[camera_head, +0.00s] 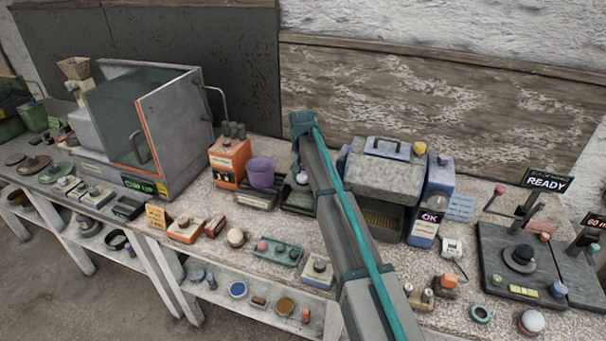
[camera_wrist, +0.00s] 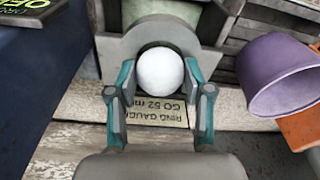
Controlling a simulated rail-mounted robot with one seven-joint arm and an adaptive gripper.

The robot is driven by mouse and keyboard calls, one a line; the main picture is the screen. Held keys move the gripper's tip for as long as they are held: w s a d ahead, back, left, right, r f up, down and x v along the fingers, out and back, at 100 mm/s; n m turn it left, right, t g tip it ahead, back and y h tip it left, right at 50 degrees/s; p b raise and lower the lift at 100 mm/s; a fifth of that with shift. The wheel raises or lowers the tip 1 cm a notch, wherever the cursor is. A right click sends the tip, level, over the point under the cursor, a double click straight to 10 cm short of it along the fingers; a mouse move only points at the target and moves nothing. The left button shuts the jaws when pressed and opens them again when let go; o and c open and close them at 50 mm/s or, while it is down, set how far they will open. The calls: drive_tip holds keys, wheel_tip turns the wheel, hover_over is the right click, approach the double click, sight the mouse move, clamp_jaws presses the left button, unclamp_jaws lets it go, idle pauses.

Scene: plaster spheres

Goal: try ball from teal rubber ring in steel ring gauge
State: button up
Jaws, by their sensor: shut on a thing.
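My gripper (camera_wrist: 159,68) is shut on a white plaster ball (camera_wrist: 160,72), with one teal-edged finger on each side. The ball is in front of or within the opening of the grey steel ring gauge (camera_wrist: 150,27). I cannot tell whether it touches the rim. In the head view the ball (camera_head: 302,178) shows as a small white spot beside my arm, which hides most of the gauge. The teal rubber ring (camera_head: 480,313) lies empty at the front right of the bench.
A purple cup (camera_wrist: 283,75) stands close to the right of the gauge in the wrist view. A dark blue box (camera_wrist: 35,80) is at left. Another white ball (camera_head: 531,321) sits near the teal ring. A grey-lidded box (camera_head: 385,168) stands right of my arm.

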drive_tip(key=shift+f, duration=0.35)
drive_tip(key=o, duration=1.4)
drive_tip(key=shift+c, duration=0.2)
drive_tip(key=shift+r+p, duration=0.9)
drive_tip(key=shift+r, duration=1.1)
